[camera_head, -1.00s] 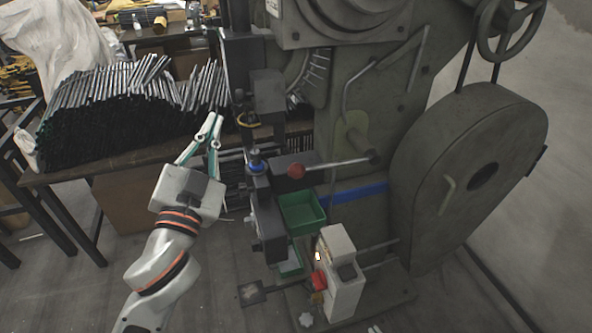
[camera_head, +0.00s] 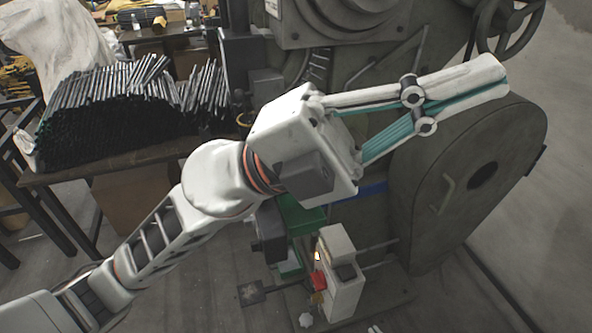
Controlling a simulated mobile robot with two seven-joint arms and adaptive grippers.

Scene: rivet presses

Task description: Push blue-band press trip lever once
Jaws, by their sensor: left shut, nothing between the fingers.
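The press (camera_head: 360,60) is a large grey-green machine with a blue band (camera_head: 373,190) low on its body, partly covered by my left gripper. My left gripper (camera_head: 498,76) is shut and empty. Its fingers reach to the right across the front of the press, with the tips in front of the large side guard (camera_head: 470,190) in the picture. The trip lever with its red ball is hidden behind my left gripper and wrist. I cannot tell whether the gripper touches it. My right gripper does not show.
A green bin (camera_head: 303,216) sits below my left wrist, partly hidden. A light control box (camera_head: 345,285) with a red part stands in front of the press. A table at the left holds a heap of dark rods (camera_head: 110,115). A handwheel (camera_head: 508,28) is at the upper right.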

